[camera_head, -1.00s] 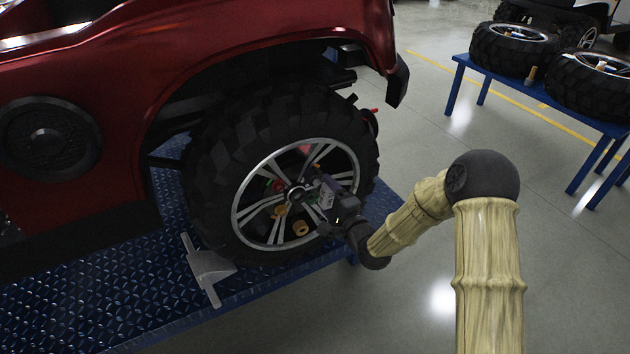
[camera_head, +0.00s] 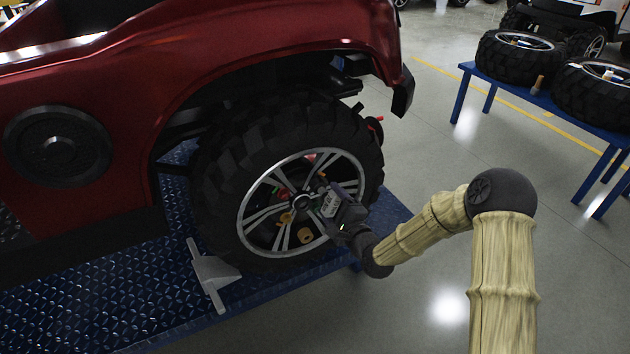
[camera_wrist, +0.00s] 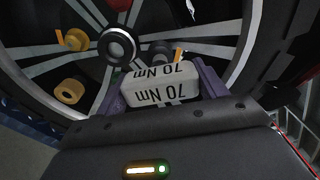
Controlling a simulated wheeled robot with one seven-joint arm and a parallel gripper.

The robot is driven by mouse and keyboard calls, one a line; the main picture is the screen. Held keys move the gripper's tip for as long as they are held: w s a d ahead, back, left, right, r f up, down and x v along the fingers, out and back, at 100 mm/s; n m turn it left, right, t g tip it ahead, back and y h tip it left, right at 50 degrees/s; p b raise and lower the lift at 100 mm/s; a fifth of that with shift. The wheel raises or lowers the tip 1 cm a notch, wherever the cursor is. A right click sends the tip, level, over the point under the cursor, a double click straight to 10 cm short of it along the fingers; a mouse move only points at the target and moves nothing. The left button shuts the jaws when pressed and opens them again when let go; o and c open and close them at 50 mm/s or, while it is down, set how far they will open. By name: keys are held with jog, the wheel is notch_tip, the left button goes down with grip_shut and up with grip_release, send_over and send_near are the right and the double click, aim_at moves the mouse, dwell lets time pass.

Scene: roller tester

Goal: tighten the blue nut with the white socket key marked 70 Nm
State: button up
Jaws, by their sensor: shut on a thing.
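My gripper (camera_wrist: 160,87) is shut on the white socket key (camera_wrist: 163,72), whose block shows "70 Nm" twice in the wrist view. In the head view the white key (camera_head: 329,206) and my gripper (camera_head: 336,205) are in front of the wheel, just right of its hub. The wheel (camera_head: 222,165) has coloured pieces around the hub, among them a green one, a red one and a yellow one (camera_head: 286,218). The blue nut cannot be made out; the key and gripper cover part of the hub. Whether the key touches a nut cannot be told.
A tan cylinder (camera_head: 305,235) is on the lower part of the wheel. The red car (camera_head: 250,35) overhangs the wheel, with a blue ramp (camera_head: 110,300) and grey chock (camera_head: 213,270) below. A blue table (camera_head: 470,80) with tyres stands at right. Floor between is clear.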

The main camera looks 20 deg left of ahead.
aim_at(335, 207)
jog(key=shift+d+r+m, duration=0.1)
jog(key=shift+m, duration=0.4)
jog(key=shift+n, duration=0.4)
jog(key=shift+v, duration=1.55)
jog(key=shift+v, duration=1.9)
jog(key=shift+s, duration=0.1)
jog(key=shift+n, duration=1.5)
